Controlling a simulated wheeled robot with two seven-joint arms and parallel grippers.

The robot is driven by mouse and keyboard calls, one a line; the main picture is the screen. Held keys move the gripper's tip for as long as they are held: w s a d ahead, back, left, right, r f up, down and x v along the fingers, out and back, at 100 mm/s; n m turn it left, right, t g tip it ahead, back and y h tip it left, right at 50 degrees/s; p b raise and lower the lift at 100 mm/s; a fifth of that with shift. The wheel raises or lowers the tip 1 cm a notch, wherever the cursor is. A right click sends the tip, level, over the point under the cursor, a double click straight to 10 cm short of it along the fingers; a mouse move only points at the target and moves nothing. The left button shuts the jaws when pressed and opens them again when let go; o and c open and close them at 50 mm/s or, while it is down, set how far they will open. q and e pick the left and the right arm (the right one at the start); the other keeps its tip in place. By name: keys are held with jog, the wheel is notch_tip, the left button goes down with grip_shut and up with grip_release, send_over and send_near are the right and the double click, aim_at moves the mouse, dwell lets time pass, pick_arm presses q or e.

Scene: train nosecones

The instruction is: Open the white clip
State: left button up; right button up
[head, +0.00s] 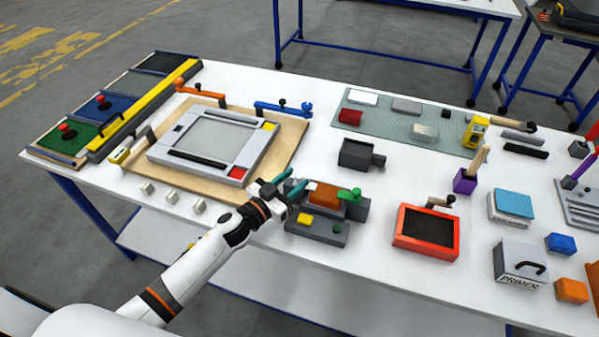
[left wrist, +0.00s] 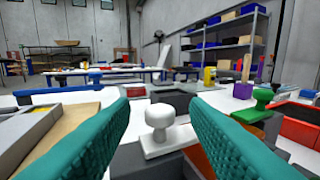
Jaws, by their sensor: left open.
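The white clip (left wrist: 158,128) has a round knob on a flat base and stands between my open fingers in the left wrist view. In the head view only a small white part of the clip (head: 311,185) shows beside my fingertips. It sits on a grey fixture (head: 322,236) that holds an orange-brown block (head: 325,199). A green clip (head: 349,194) sits at the fixture's right side. My left gripper (head: 294,184) is open with teal fingers, one on each side of the white knob, with nothing held. I cannot tell whether the fingers touch it. My right gripper is not in view.
A grey frame (head: 160,148) with its wooden board lies left of the fixture. A dark grey vise-like block (head: 357,157) stands behind, and a red-rimmed tray (head: 398,242) to the right. Small white blocks (head: 172,197) line the front edge.

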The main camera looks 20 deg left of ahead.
pick_arm(q)
jog(key=shift+x, duration=1.35)
jog(key=shift+c, duration=0.5)
grip_shut()
